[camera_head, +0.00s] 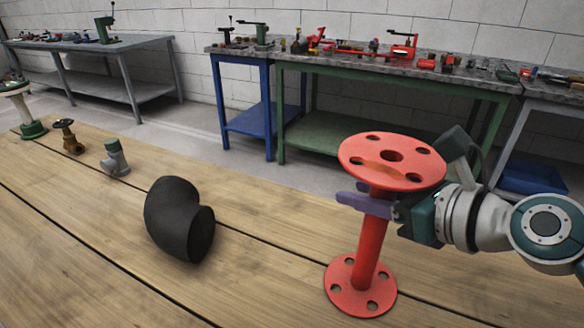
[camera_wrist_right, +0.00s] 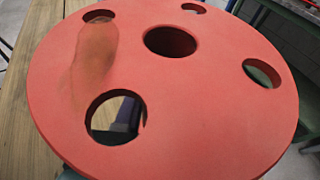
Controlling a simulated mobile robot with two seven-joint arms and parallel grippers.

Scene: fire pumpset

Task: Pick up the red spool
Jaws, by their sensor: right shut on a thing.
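The red spool (camera_head: 371,247) stands upright in the head view, a long stem between two round flanges with bolt holes. Its lower flange (camera_head: 344,301) appears to be at the wooden table top; I cannot tell whether it touches. My right gripper (camera_head: 366,203) comes from the right and is shut on the stem below the upper flange. The upper flange (camera_wrist_right: 225,90) fills most of the right wrist view and hides the stem; a bit of a finger shows through one hole. My left gripper is not in view.
On the wooden table (camera_head: 100,230), a black elbow pipe (camera_head: 175,218) lies left of the spool. A small grey-green fitting (camera_head: 115,160), a brass valve (camera_head: 69,138) and a green-based piece (camera_head: 33,130) stand farther left. Workbenches (camera_head: 300,62) with tools line the wall behind.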

